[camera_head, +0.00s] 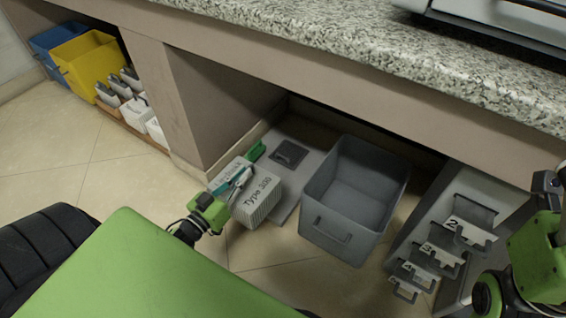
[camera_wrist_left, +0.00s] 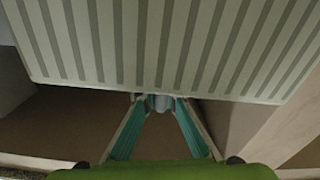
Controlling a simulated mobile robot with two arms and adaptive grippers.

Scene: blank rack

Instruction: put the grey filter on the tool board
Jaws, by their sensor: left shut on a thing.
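In the left wrist view the filter (camera_wrist_left: 165,45) fills the top as a striped face. There the left gripper (camera_wrist_left: 160,103) closes on a small grey part at its lower edge. A light grey panel with a dark square, perhaps the tool board (camera_head: 309,160), lies behind the filter. I cannot tell whether they touch. My right gripper's fingers are not visible.
A grey bin (camera_head: 339,217) stands right of the panel. A rack with numbered handles (camera_head: 440,245) is further right, near my right arm. A wooden divider (camera_head: 195,110) stands left. Yellow (camera_head: 92,62) and blue (camera_head: 55,38) bins are far left.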

